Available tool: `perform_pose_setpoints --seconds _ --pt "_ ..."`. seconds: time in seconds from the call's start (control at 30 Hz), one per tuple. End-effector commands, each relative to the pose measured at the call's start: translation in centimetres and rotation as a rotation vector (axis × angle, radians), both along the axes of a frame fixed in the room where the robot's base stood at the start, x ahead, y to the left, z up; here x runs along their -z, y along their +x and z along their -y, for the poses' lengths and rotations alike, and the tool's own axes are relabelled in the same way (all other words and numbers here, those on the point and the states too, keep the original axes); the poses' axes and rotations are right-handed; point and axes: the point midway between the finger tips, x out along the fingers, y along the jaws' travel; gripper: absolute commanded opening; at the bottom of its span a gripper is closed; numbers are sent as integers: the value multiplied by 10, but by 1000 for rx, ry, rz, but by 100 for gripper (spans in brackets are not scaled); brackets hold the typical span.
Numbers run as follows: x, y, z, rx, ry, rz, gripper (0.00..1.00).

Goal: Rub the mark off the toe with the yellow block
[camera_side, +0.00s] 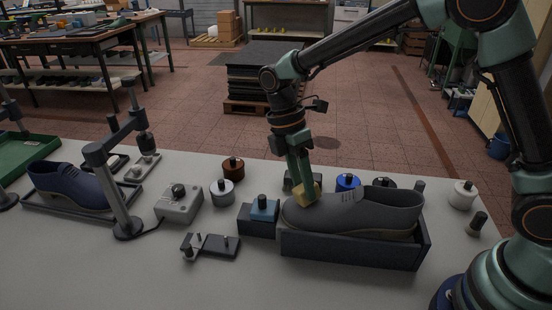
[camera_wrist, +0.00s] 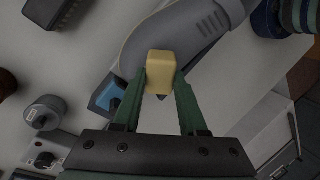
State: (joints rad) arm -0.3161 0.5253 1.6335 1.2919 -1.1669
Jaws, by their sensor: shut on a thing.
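A grey shoe (camera_side: 360,212) lies on a dark box-shaped stand (camera_side: 350,248), its toe pointing left in the side view. My gripper (camera_side: 308,190) is shut on the yellow block (camera_side: 307,194) and holds it at the shoe's toe. In the wrist view the yellow block (camera_wrist: 160,68) sits between my two green fingertips and covers part of the toe of the grey shoe (camera_wrist: 190,35). The block looks to be touching the toe or very close above it; I cannot tell which. No mark shows on the visible part of the toe; the block hides some of it.
A dark box with a blue pad (camera_side: 264,209) stands just left of the toe. Several lidded jars, such as the blue one (camera_side: 347,182), stand behind the shoe. A blue shoe (camera_side: 66,186) sits in a tray at left, near a dark post stand (camera_side: 126,226).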

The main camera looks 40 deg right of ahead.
Motion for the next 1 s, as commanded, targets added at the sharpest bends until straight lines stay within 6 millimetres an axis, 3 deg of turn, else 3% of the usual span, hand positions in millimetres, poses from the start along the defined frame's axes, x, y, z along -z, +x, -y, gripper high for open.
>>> perform_pose_setpoints --seconds 0.6,1.0 --pt "13 25 -25 -5 -10 3 0" --pt "13 19 -18 -2 -8 2 0"
